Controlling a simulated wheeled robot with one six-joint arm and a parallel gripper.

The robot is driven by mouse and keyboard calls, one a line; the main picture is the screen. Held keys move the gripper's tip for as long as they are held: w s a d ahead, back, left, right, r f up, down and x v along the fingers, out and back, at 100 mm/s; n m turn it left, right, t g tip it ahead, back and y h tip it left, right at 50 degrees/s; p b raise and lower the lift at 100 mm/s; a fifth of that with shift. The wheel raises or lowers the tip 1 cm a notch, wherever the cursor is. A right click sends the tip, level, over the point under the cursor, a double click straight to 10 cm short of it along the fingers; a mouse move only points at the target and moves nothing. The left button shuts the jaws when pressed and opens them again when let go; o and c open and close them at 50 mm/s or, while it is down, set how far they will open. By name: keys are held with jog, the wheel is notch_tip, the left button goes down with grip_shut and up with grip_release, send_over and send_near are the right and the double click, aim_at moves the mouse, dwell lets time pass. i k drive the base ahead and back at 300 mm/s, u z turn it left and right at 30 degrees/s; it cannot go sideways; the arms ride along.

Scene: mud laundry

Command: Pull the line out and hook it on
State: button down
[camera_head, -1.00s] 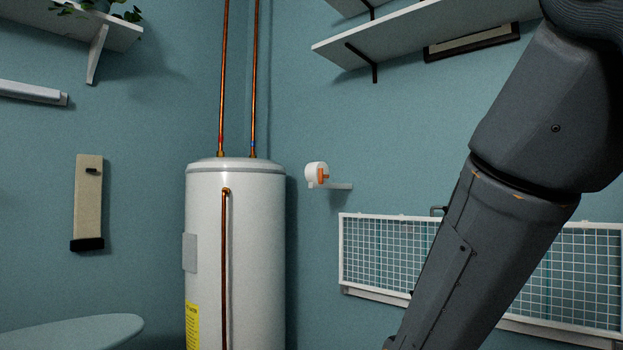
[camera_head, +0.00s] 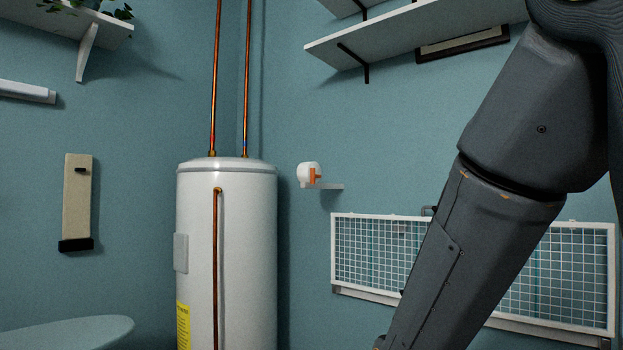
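A small white round reel (camera_head: 308,174) with an orange tab (camera_head: 315,176) is mounted on the blue wall, right of the water heater. No line is seen stretched between the reel and the board. My arm crosses the right side of the view, running down out of the bottom edge. My gripper is out of view.
A white water heater (camera_head: 235,255) with copper pipes stands in the corner between board and reel. A white wire rack (camera_head: 375,258) is on the right wall, partly behind my arm. Shelves (camera_head: 420,28) are above. A pale rounded surface (camera_head: 70,335), perhaps an ironing board, is at lower left.

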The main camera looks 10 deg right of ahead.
aim_at(313, 177)
jog(key=k, duration=0.65)
jog(key=z, duration=0.65)
jog(key=i, duration=1.2)
jog(key=u, duration=0.35)
